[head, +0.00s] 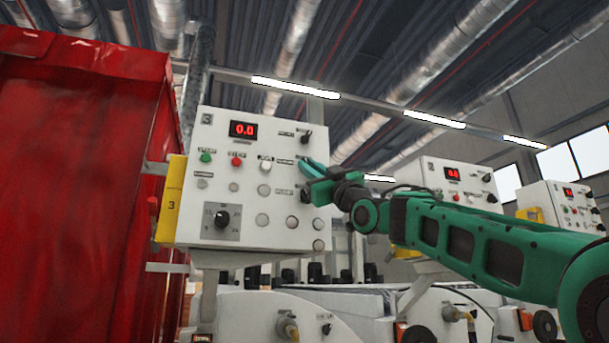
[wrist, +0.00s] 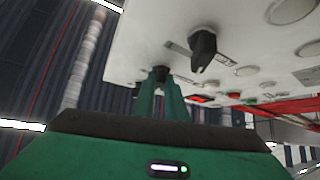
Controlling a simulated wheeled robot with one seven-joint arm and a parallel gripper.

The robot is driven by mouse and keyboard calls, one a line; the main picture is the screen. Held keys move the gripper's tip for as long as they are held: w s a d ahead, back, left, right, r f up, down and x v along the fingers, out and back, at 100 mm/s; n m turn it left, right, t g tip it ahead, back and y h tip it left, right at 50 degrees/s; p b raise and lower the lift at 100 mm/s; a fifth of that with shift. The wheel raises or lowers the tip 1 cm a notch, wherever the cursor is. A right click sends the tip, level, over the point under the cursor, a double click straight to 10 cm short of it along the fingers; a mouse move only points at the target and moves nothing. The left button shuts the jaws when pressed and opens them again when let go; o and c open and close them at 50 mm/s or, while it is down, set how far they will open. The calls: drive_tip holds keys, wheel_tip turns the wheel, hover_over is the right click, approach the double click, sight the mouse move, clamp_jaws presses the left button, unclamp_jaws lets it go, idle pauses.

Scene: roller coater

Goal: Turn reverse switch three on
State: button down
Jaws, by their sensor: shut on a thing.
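The white control panel marked 3 (head: 230,163) fills the middle of the head view. Its right edge carries a column of black rotary switches. The top switch (head: 306,137) is clear of my arm. My gripper (head: 305,164) has its green fingers against the panel just below it. In the wrist view the fingers (wrist: 160,76) are shut on a small black switch (wrist: 161,70), mostly hidden between them. A second black switch (wrist: 203,46) stands free nearer the wrist camera. The switch labels are too small to read, and the held switch's angle is hidden.
A red digital display (head: 243,129), green button (head: 205,157) and red button (head: 237,161) sit on the panel. A yellow plate (head: 171,200) and red curtain (head: 80,130) stand left. A similar panel (head: 455,184) stands behind my arm.

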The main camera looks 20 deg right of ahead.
drive_tip(key=shift+a+m+g+h, duration=0.2)
drive_tip(key=shift+m+g+h, duration=0.05)
drive_tip(key=shift+m+h, duration=3.45)
drive_tip(key=shift+a+m+g+h, duration=0.15)
drive_tip(key=shift+m+g+h, duration=0.05)
drive_tip(key=shift+m+h, duration=3.45)
drive_tip(key=shift+a+m+g+h, duration=0.25)
drive_tip(key=shift+m+h, duration=2.7)
drive_tip(key=shift+m, duration=1.5)
drive_tip(key=shift+d, duration=0.1)
drive_tip(key=c, duration=1.8)
unclamp_jaws()
drive_tip(key=v, duration=1)
drive_tip(key=shift+s+f, duration=0.2)
drive_tip(key=shift+f, duration=0.1)
